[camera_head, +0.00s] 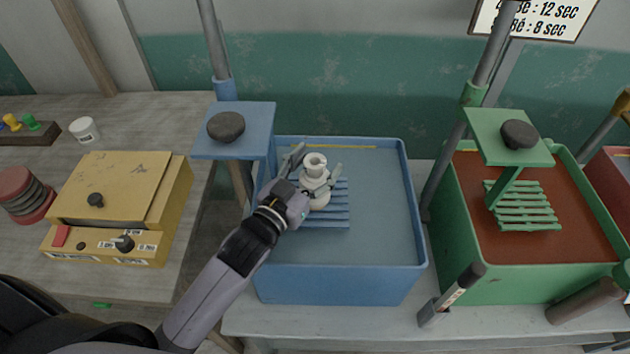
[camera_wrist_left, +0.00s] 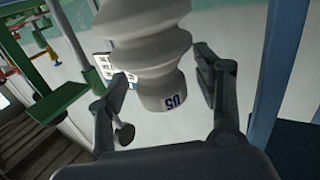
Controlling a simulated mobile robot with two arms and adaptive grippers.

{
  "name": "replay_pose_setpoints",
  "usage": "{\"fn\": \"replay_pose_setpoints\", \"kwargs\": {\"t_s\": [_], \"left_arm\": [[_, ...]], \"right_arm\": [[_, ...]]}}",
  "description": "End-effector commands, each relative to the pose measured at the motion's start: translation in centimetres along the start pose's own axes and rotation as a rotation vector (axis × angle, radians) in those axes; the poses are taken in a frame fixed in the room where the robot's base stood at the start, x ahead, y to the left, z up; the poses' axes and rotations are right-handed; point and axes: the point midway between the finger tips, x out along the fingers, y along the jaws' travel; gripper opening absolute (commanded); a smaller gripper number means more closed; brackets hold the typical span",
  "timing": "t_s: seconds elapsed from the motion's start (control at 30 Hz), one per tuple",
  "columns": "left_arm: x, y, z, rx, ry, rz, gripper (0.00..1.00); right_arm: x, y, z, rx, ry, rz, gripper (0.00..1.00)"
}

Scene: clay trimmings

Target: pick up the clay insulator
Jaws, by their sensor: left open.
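The clay insulator (camera_head: 316,184) is a pale, ribbed piece with a hollow top. It stands upright on the blue slatted rack (camera_head: 322,221) inside the blue tub (camera_head: 395,278). My left gripper (camera_head: 316,172) reaches in from the left, its open fingers on either side of the insulator. In the left wrist view the insulator (camera_wrist_left: 150,45) fills the upper middle, with dark lettering on its end. The fingers (camera_wrist_left: 165,100) stand apart there, with a visible gap at least on the right side. My right gripper does not show.
The blue tub's post and plate (camera_head: 250,140) rise close to my left arm. A green tub (camera_head: 480,287) with a green rack (camera_head: 520,205) stands to the right. A yellow box (camera_head: 110,190) sits on the left table. A black-handled tool (camera_head: 452,295) lies at the front.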

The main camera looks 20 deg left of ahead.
Motion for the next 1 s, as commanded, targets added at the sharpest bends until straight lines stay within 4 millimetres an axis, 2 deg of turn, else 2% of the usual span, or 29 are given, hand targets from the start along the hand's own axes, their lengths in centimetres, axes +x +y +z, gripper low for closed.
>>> {"fn": "replay_pose_setpoints", "kwargs": {"t_s": [0.07,0.9,1.0], "left_arm": [[-0.02,-0.01,0.01,0.0,0.0,0.0,0.59],[-0.05,-0.02,0.0,0.001,0.0,0.0,0.03],[-0.05,-0.01,0.0,0.001,0.0,0.0,0.0]], "right_arm": [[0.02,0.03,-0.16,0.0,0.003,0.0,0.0],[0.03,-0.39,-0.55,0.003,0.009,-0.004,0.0],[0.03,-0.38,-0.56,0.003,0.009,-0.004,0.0]]}}
